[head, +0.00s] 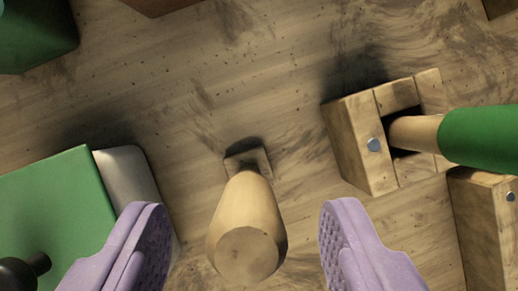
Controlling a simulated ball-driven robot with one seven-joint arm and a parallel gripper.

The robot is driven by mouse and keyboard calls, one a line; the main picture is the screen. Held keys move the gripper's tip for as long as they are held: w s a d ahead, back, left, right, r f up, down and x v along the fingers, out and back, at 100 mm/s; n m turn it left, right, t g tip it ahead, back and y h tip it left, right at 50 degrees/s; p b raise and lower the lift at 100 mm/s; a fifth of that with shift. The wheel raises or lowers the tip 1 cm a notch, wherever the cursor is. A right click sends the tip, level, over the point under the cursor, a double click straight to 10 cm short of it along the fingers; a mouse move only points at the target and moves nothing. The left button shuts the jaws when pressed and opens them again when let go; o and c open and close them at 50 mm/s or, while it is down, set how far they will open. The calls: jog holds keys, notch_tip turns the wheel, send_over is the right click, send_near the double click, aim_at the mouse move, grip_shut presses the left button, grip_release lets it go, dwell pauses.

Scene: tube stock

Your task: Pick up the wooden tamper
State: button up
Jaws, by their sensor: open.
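The wooden tamper (247,225) is a pale wooden piece with a round end facing the camera. It narrows away from me to a small square wooden block (250,160) at its far end. My gripper (240,235) has two purple fingers spread apart, one on each side of the tamper. There is a visible gap between the tamper and each finger, and nothing is held. How far the fingertips are from the tamper in depth is hard to tell.
A green box with a pale side (130,175) and dark knob stands at left. At right is a wooden block (358,140) with a green-handled tool (480,137) in its opening. Another wooden block (485,225) sits below it. A dark green object (35,35) is at upper left. The wooden surface beyond the tamper is mostly clear.

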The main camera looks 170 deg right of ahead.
aim_at(249, 175)
jog(key=x, duration=0.1)
jog(key=b+x, duration=0.1)
jog(key=x, duration=0.1)
jog(key=b+x, duration=0.1)
jog(key=x, duration=0.1)
jog(key=shift+s+f, duration=0.25)
jog(key=shift+f, duration=0.15)
jog(key=shift+r, duration=0.15)
jog(key=shift+c, duration=0.2)
grip_shut()
